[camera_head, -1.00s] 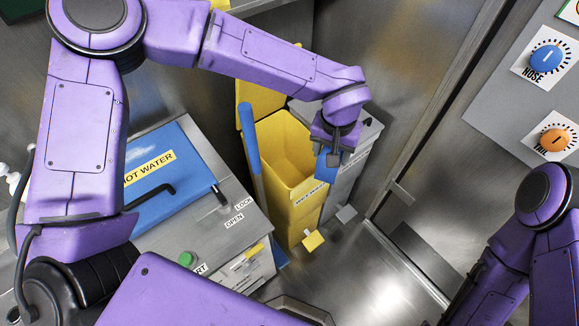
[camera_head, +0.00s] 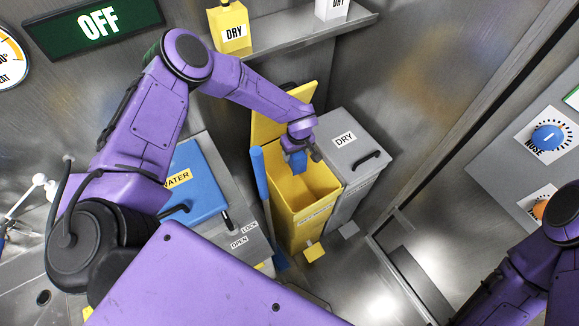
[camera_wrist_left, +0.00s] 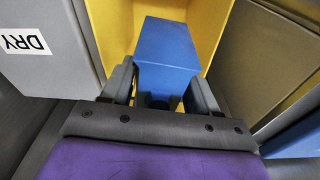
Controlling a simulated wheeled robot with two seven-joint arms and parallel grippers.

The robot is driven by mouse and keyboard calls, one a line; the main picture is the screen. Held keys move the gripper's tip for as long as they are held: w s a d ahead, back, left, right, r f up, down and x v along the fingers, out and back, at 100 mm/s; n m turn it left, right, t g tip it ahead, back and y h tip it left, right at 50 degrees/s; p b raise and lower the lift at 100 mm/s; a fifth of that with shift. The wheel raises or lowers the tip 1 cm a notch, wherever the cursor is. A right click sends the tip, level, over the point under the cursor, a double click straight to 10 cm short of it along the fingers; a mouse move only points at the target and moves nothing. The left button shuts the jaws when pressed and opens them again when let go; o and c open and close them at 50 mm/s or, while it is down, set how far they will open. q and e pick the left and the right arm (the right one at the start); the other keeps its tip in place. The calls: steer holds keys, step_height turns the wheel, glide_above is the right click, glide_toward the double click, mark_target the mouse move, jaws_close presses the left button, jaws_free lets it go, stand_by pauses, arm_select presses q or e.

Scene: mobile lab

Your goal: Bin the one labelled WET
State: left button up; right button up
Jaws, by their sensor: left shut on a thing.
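My left gripper (camera_head: 305,154) is shut on a blue box-shaped thing (camera_head: 296,163), held over the open mouth of the yellow bin (camera_head: 313,209). The bin's lid stands raised at its back. In the left wrist view the blue thing (camera_wrist_left: 168,58) sits between the two fingers (camera_wrist_left: 152,92), with yellow bin walls (camera_wrist_left: 212,22) around it. No WET label shows on its visible faces. The yellow bin's front label is too small to read surely. Of my right arm, only purple links show at the lower right; its gripper is out of view.
A closed grey bin labelled DRY (camera_head: 330,150) stands right beside the yellow bin. A blue-lidded machine (camera_head: 195,190) is at left. A shelf (camera_head: 290,30) holds a yellow container (camera_head: 229,30) and a white one (camera_head: 332,8), both labelled DRY. Open floor lies at front right.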

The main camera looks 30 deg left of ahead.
arm_select(q)
steer(key=shift+s+a+f+n, duration=0.1)
steer(key=shift+a+f+n, duration=0.2)
steer(key=shift+a, duration=0.3)
steer(key=shift+a+f, duration=0.15)
steer(key=shift+f, duration=0.1)
step_height(320, 180, down, 6)
steer(key=b, duration=0.4)
arm_select(e)
step_height(320, 180, down, 4)
steer(key=shift+r, duration=0.1)
steer(key=shift+d, duration=0.1)
arm_select(q)
steer(key=o, duration=1.2)
steer(key=shift+r, duration=0.1)
steer(key=r, duration=0.3)
steer(key=r+b, duration=0.1)
steer(key=r, duration=0.3)
steer(key=d+r+b, duration=0.1)
steer(key=r, duration=0.2)
steer(key=shift+s+d+r, duration=0.1)
steer(key=shift+s+r, duration=0.1)
steer(key=shift+s, duration=0.2)
arm_select(e)
steer(key=shift+f, duration=0.95)
